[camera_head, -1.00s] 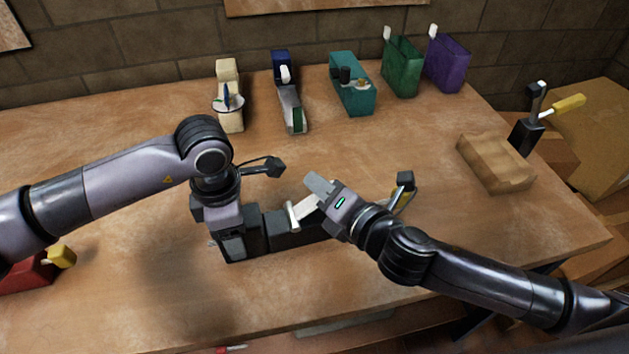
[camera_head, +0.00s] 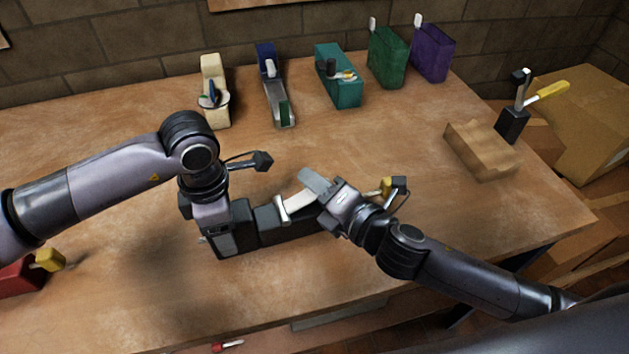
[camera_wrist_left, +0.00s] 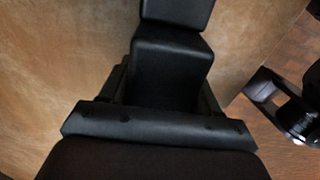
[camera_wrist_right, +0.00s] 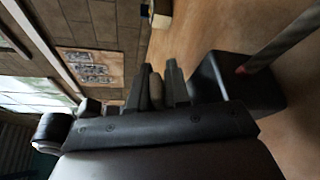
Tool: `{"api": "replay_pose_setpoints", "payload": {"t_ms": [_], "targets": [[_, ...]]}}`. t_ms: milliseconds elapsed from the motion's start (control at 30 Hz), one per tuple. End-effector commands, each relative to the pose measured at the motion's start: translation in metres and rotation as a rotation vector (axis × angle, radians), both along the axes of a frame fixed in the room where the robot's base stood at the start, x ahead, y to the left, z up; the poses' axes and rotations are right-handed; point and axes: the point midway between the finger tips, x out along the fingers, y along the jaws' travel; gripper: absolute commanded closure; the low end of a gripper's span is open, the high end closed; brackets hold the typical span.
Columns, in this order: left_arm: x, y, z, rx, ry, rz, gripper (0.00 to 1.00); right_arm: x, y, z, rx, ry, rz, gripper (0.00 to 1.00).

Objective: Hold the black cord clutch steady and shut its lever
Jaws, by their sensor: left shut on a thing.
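The black cord clutch (camera_head: 268,222) lies on the bench, its pale lever (camera_head: 296,204) sloping up to the right from its top. My left gripper (camera_head: 222,240) is shut on the clutch's left end. In the left wrist view the black body (camera_wrist_left: 168,70) sits between the left fingers. My right gripper (camera_head: 316,183) is at the lever's upper end, above the clutch. In the right wrist view a beige piece (camera_wrist_right: 156,92), apparently the lever, shows between the close-set right fingers (camera_wrist_right: 160,85). Whether they press on it is unclear. My right wrist hides the clutch's right end.
Cream (camera_head: 214,90), blue (camera_head: 267,55), teal (camera_head: 341,85), green (camera_head: 387,60) and purple (camera_head: 433,52) devices stand along the back. A wooden block (camera_head: 482,155) and a black device with yellow handle (camera_head: 513,124) are right. A red-yellow object (camera_head: 25,272) is left. The front middle is clear.

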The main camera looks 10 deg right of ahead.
Motion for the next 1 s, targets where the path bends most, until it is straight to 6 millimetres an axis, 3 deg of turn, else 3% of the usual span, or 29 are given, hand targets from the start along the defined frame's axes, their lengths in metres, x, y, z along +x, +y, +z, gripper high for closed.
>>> {"api": "replay_pose_setpoints", "payload": {"t_ms": [467, 1000], "targets": [[0.0, 0.0, 0.001, -0.001, -0.001, -0.001, 0.84, 0.0, 0.001, 0.002, -0.045, -0.007, -0.002, 0.64], [0.0, 0.0, 0.0, -0.001, -0.001, -0.001, 0.84, -0.004, 0.024, 0.03, -0.504, -0.096, 0.002, 0.64]]}}
